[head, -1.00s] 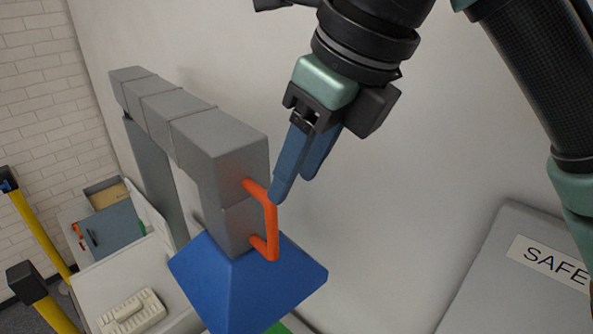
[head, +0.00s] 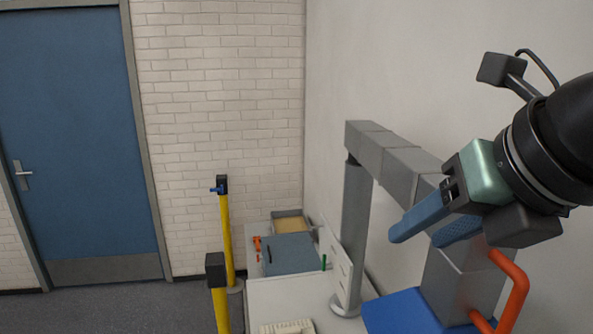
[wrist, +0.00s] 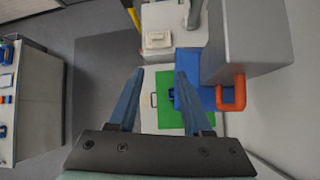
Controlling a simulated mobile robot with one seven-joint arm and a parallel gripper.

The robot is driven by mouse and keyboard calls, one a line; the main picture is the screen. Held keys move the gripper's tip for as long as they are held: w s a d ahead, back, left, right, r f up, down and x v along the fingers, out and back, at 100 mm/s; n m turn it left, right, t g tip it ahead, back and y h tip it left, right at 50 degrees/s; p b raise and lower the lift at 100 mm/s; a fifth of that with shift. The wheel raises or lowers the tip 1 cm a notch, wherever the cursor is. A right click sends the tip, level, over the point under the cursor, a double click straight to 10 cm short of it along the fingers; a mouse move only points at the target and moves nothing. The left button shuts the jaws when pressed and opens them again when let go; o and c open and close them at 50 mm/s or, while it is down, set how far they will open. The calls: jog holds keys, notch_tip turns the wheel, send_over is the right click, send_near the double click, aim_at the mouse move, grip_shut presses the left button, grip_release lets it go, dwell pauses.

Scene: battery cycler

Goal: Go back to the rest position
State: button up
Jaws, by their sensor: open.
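My gripper (head: 425,228) shows at the right of the head view, in front of the grey duct. Its two blue fingers are apart with nothing between them. In the wrist view my gripper (wrist: 153,85) is also open and empty, with floor and a white bench surface below it. An orange handle (head: 512,295) on the grey block stands below and to the right of the fingers in the head view. The handle (wrist: 232,95) shows to the right of the fingers in the wrist view, apart from them.
A green mat (wrist: 170,100) lies below. Yellow posts (head: 226,235) stand left of the white bench (head: 285,295). A blue door (head: 70,140) is at the far left, with open floor before it.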

jog(key=w+a+r+m+t+y+b, duration=0.2)
jog(key=w+a+m+t+b, duration=0.1)
jog(key=a+m+t+b, duration=0.25)
jog(key=w+a+r+m+t+y+b, duration=0.2)
jog(key=w+a+m+t+y, duration=0.15)
jog(key=a+m, duration=0.45)
jog(key=s+f+m+t+h+b, duration=0.1)
jog(key=s+m+t+h+b, duration=0.6)
jog(key=m, duration=1.5)
jog(key=s+t, duration=0.3)
jog(key=s, duration=0.2)
jog(key=shift+s+d+t+h, duration=0.2)
jog(key=shift+d+t+h, duration=0.1)
jog(key=shift+t+h, duration=0.1)
jog(key=shift+f, duration=0.2)
